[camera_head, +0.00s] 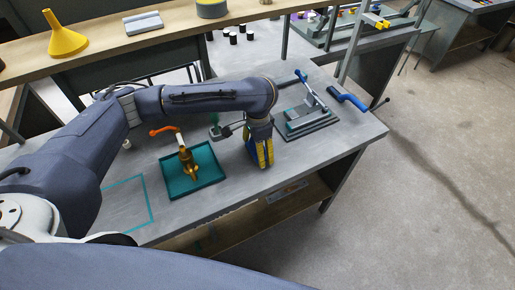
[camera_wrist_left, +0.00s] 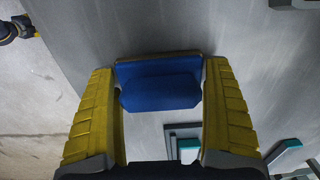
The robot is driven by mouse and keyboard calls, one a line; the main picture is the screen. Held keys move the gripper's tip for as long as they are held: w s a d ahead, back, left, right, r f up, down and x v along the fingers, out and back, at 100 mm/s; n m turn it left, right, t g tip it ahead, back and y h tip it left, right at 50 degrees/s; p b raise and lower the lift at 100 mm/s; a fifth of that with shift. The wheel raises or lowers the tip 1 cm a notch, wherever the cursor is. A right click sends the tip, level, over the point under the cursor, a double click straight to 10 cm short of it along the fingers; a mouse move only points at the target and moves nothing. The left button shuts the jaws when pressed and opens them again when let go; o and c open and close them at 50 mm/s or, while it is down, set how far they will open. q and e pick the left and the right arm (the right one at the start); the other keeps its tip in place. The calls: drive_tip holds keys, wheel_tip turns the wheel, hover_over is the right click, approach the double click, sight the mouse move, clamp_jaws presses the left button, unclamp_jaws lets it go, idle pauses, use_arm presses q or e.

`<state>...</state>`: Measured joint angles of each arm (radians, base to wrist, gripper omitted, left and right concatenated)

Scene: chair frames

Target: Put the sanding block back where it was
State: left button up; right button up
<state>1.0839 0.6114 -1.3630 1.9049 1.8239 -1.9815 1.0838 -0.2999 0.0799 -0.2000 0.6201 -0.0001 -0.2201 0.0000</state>
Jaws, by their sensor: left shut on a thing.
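The sanding block (camera_wrist_left: 160,85) is blue with a thin brownish layer along its far edge. It lies between the two yellow fingers of my left gripper (camera_wrist_left: 161,100), which is shut on it. In the head view my left gripper (camera_head: 261,155) points down over the grey workbench (camera_head: 225,205), right of the teal tray; the block is mostly hidden by the fingers there. I cannot tell whether the block touches the bench. A teal outlined rectangle (camera_head: 150,205) is marked on the bench at the left, with no block inside its visible part. My right gripper is not in view.
A teal tray (camera_head: 215,179) holds a brass valve (camera_head: 187,163) with an orange handle. A grey fixture (camera_head: 308,126) and a blue-handled tool (camera_head: 347,98) are to the right. A yellow funnel (camera_head: 64,40) stands on the back shelf. The bench front is clear.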

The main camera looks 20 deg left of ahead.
use_arm(q)
drive_tip(key=shift+f, duration=0.15)
drive_tip(key=o, duration=1.1)
drive_tip(key=shift+o, duration=0.2)
wheel_tip(320, 180, up, 12)
drive_tip(key=shift+r, duration=0.15)
